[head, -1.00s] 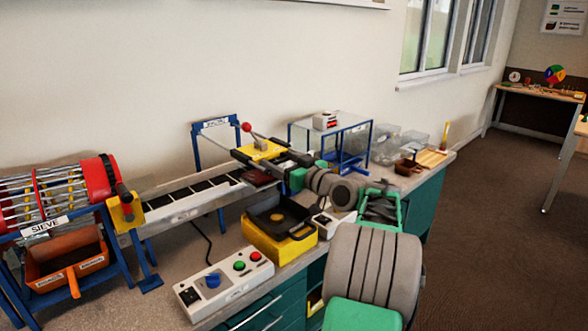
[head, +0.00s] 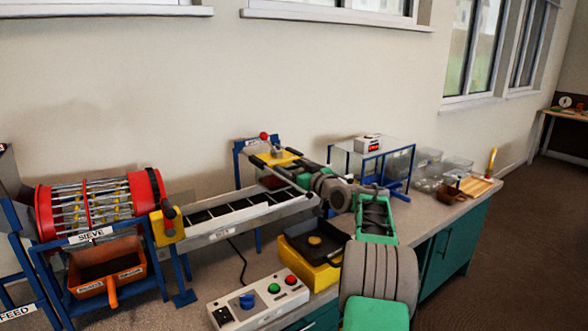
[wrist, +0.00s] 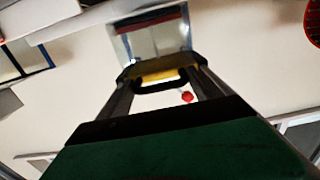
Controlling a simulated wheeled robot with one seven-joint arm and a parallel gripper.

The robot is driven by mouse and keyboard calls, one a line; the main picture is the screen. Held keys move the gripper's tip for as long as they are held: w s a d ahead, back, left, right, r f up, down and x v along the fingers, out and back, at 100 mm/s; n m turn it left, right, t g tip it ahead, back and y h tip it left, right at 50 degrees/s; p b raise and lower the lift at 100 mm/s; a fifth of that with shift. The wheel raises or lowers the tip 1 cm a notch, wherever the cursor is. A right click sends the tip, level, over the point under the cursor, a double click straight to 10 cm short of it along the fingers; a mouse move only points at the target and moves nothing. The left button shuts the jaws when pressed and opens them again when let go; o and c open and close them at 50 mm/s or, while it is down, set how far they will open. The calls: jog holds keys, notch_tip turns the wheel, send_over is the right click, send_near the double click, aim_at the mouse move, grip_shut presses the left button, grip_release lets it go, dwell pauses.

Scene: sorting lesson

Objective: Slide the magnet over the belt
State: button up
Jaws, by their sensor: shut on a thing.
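The magnet is a yellow block (head: 281,158) with a dark red underside, at the blue stand behind the right part of the belt. It also shows in the wrist view (wrist: 160,70), with a black handle. The belt (head: 228,214) is a black band with white cross bars in a pale trough. My gripper (head: 277,165) reaches from the right and is shut on the magnet's handle. A red knob (head: 263,136) on a rod stands above the magnet. Whether the magnet hangs squarely over the belt cannot be told.
A red sieve drum (head: 103,203) stands left of the belt, above an orange bin (head: 105,270). A control box (head: 259,302) and a yellow box with a black tray (head: 313,254) are in front. A blue-framed clear tank (head: 371,163) stands right.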

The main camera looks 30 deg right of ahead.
jog(key=shift+d+r, duration=0.15)
jog(key=shift+r, duration=0.1)
jog(key=o, duration=1.7)
jog(key=shift+w+f, duration=0.1)
jog(key=shift+o, duration=0.4)
jog(key=shift+f, duration=0.1)
jog(key=s, duration=0.7)
jog(key=shift+s, duration=0.35)
